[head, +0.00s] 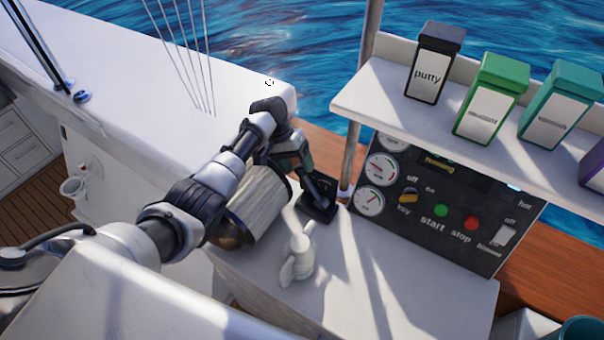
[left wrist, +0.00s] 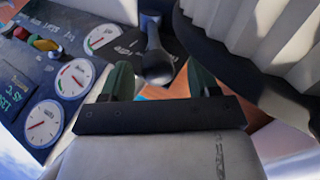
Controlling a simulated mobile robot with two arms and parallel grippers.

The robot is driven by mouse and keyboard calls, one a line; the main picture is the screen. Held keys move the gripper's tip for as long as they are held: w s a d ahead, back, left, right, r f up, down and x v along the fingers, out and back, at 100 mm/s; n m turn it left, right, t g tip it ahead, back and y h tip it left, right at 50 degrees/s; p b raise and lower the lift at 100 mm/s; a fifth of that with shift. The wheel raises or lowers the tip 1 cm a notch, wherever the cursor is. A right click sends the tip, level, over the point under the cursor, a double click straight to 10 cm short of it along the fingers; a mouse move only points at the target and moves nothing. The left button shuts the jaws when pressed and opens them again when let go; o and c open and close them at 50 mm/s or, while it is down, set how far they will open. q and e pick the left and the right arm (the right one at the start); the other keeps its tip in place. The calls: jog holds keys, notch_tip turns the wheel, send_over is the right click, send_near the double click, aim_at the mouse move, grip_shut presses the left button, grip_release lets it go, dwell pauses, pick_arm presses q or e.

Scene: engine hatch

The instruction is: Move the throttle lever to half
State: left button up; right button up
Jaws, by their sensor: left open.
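The throttle lever stands on a black base plate (head: 318,210) on the white ledge, left of the gauge panel. In the head view my left arm and gripper (head: 303,172) cover part of it. In the left wrist view the lever's dark rounded knob (left wrist: 157,66) shows just beyond and between the tips of my left gripper (left wrist: 162,82). Its green fingers are apart. The base plate (left wrist: 183,25) carries an "idle" label. Whether the fingers touch the lever, I cannot tell. My right gripper is not in view.
A pleated cylinder (head: 258,208) with dark ends lies close beside the lever; it fills the upper right of the left wrist view (left wrist: 250,25). A white winged part (head: 298,256) stands in front. The gauge panel (head: 440,215) is right, under a shelf (head: 362,98) of containers.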

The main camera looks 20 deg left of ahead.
pick_arm(q)
jog(key=b+v, duration=0.1)
jog(key=v, duration=0.5)
jog(key=shift+a+r, duration=0.3)
jog(key=shift+c, duration=0.4)
